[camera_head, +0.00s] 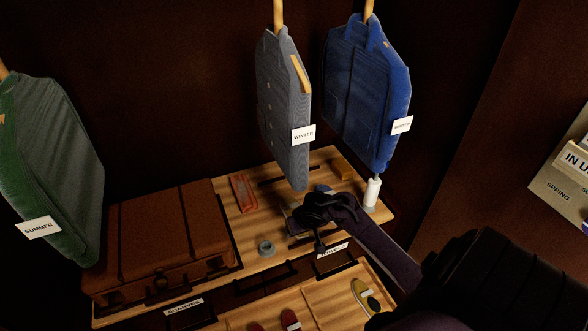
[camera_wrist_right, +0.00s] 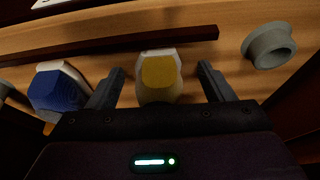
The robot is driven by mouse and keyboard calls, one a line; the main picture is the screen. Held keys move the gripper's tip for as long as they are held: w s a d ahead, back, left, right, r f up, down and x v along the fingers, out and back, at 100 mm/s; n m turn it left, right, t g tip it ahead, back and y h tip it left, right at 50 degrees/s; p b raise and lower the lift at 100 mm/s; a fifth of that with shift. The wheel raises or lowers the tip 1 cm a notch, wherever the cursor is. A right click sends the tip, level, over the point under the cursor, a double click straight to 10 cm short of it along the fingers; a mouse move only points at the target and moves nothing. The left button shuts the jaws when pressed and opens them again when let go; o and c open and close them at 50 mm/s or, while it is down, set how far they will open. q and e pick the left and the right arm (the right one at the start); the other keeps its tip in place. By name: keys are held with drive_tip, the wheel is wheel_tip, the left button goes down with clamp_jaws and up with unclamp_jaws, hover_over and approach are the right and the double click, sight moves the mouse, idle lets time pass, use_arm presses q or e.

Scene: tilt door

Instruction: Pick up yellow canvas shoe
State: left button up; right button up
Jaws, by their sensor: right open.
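A yellow canvas shoe (camera_wrist_right: 160,80) with a pale toe lies on the wooden shelf in the right wrist view. My right gripper (camera_wrist_right: 162,69) is open, with one finger on each side of the shoe and a visible gap to both. In the head view my right gripper (camera_head: 294,217) is low over the shelf, and it mostly hides the shoe there. My left gripper is not in view.
A blue shoe (camera_wrist_right: 58,88) lies left of the gripper in the wrist view, close to the left finger. A grey ring-shaped object (camera_wrist_right: 262,47) stands to the right. A brown suitcase (camera_head: 165,235), hanging grey garment (camera_head: 282,110) and blue garment (camera_head: 365,90) flank the space. A white bottle (camera_head: 372,193) stands near the shelf's right edge.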

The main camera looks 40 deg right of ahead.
drive_tip(key=shift+f, duration=0.2)
drive_tip(key=c, duration=1.1)
